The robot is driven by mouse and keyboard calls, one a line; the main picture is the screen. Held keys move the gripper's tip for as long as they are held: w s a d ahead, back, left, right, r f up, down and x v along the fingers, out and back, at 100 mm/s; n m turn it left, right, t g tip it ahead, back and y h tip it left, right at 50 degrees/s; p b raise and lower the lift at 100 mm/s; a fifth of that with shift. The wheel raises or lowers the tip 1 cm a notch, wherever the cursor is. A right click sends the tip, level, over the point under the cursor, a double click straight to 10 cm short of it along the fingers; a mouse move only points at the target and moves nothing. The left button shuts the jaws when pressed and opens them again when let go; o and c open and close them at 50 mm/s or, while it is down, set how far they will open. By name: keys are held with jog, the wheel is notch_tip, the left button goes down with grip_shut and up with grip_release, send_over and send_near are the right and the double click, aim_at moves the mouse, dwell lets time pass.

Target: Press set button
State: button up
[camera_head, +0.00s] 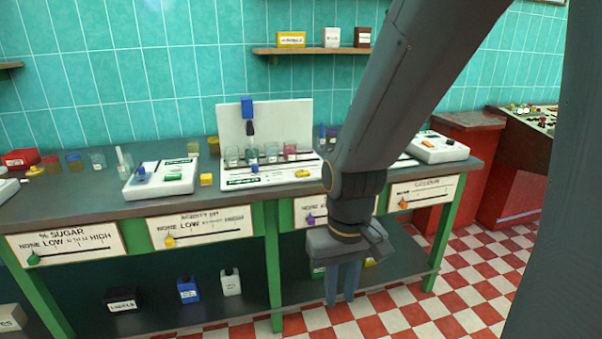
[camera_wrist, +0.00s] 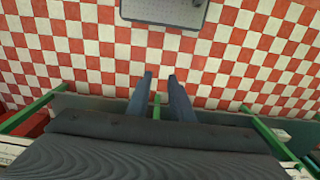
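I cannot tell which button is the set button; labels on the devices are too small to read. A white device with a display (camera_head: 160,180) sits on the bench at left. A wider white device (camera_head: 268,176) with a row of beakers and an upright back panel stands mid-bench. A third white device (camera_head: 438,148) with an orange part is at right. My gripper (camera_head: 341,302) hangs pointing down in front of the bench, below the bench top, empty. In the wrist view my gripper (camera_wrist: 160,77) shows two fingers apart, with floor beyond them.
The bench (camera_head: 75,190) has green legs and slider panels labelled "% SUGAR" and "ACIDITY PH". Its lower shelf (camera_head: 210,312) holds several bottles. A red cabinet with a control panel (camera_head: 530,122) is at right. A wall shelf (camera_head: 320,51) holds boxes. The checkered floor (camera_head: 450,290) is clear at right.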

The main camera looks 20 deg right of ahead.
grip_shut()
dwell(1.4)
